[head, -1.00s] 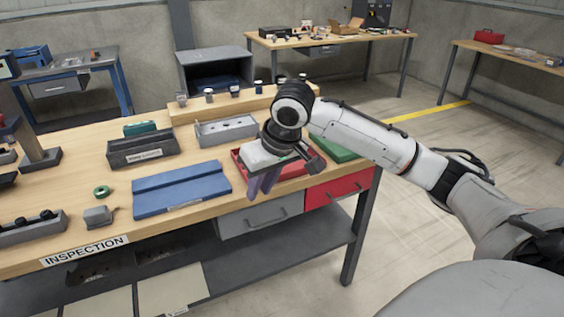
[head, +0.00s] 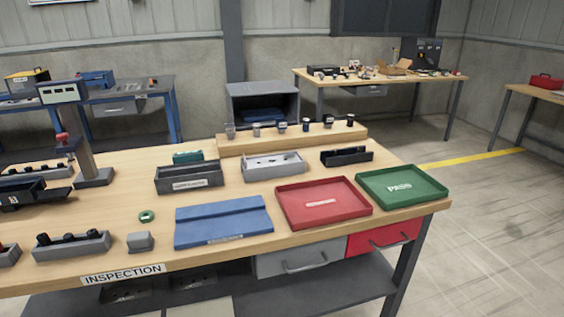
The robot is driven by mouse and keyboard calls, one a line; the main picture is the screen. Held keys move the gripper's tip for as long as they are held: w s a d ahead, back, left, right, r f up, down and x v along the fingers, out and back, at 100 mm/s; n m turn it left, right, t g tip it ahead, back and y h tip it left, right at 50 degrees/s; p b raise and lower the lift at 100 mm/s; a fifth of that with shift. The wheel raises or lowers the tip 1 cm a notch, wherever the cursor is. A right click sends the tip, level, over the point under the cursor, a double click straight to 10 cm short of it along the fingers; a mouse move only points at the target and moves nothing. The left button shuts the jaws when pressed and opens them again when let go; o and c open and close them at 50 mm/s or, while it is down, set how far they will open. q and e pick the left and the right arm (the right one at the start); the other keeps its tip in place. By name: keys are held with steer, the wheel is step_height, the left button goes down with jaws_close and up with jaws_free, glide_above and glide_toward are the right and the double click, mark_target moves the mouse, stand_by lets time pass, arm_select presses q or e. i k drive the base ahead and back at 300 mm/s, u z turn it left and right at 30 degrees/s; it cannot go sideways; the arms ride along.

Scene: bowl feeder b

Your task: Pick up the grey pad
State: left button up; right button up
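A small grey block (head: 139,242), which looks like the grey pad, sits near the front edge of the inspection table (head: 250,256). It lies left of the blue stepped tray (head: 223,220) and right of a grey holder with dark round parts (head: 72,246). A green ring (head: 147,216) lies just behind it. Nothing covers the grey block. Neither of my grippers shows in the head view.
A red tray (head: 371,204) and a green PASS tray (head: 402,187) stand on the right. Behind are a dark grey bin (head: 188,178), a light grey fixture (head: 272,166) and a black holder (head: 347,156). A gauge stand (head: 92,172) rises at the left.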

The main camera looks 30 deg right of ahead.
mark_target(140, 241)
steer(key=z, duration=0.55)
steer(key=i, duration=0.8)
steer(key=z, duration=0.45)
